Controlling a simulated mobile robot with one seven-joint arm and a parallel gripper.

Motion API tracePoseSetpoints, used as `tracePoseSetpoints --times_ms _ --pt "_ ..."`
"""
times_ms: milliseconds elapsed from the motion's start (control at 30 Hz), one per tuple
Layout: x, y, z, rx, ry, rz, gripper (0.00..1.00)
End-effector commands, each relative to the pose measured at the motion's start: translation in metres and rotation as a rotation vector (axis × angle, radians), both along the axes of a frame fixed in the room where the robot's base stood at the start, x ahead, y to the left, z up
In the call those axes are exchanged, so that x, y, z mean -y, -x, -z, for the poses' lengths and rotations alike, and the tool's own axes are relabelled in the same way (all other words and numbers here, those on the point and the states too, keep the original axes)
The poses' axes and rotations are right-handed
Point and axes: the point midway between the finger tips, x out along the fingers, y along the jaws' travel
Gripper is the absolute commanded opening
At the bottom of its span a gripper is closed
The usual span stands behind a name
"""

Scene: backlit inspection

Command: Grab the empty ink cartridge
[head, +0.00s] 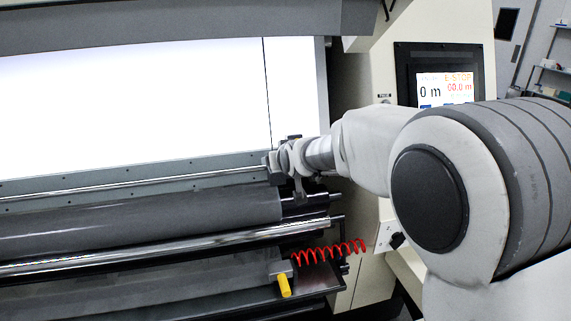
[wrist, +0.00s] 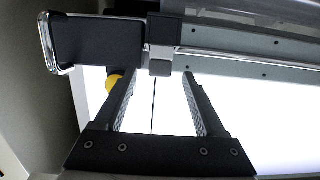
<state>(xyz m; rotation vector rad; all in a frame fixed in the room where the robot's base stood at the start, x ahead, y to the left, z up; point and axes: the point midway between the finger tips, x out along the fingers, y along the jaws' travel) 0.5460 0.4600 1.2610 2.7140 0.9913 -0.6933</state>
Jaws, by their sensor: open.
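I cannot make out an ink cartridge for certain in either view. In the wrist view a small grey block with a dark upper part (wrist: 160,65) sits on the rail, just beyond the gap between my fingertips. I cannot tell whether it is the cartridge. My gripper (wrist: 159,76) is open, with both ribbed fingers apart and nothing between them. In the head view my arm reaches left to the right end of the rollers, near the lower right corner of the bright panel. My fingers are small and hard to make out there.
The backlit panel (head: 130,100) fills the upper left. Long rollers (head: 140,218) run below it. A red coiled hose (head: 330,252) and a tool with a yellow handle (head: 284,286) are lower right. A screen (head: 445,90) is behind my arm. A dark, chrome-edged part (wrist: 95,40) is near my left finger.

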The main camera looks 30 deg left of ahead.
Motion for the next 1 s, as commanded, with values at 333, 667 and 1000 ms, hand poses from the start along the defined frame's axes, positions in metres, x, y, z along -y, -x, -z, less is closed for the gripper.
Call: tracePoseSetpoints --times_ms 333,667,1000 --pt "-0.013 -0.015 0.011 0.000 0.000 0.000 0.72" --pt "-0.013 -0.015 0.011 0.000 0.000 0.000 0.44" --pt "-0.013 -0.015 0.011 0.000 0.000 0.000 0.00"
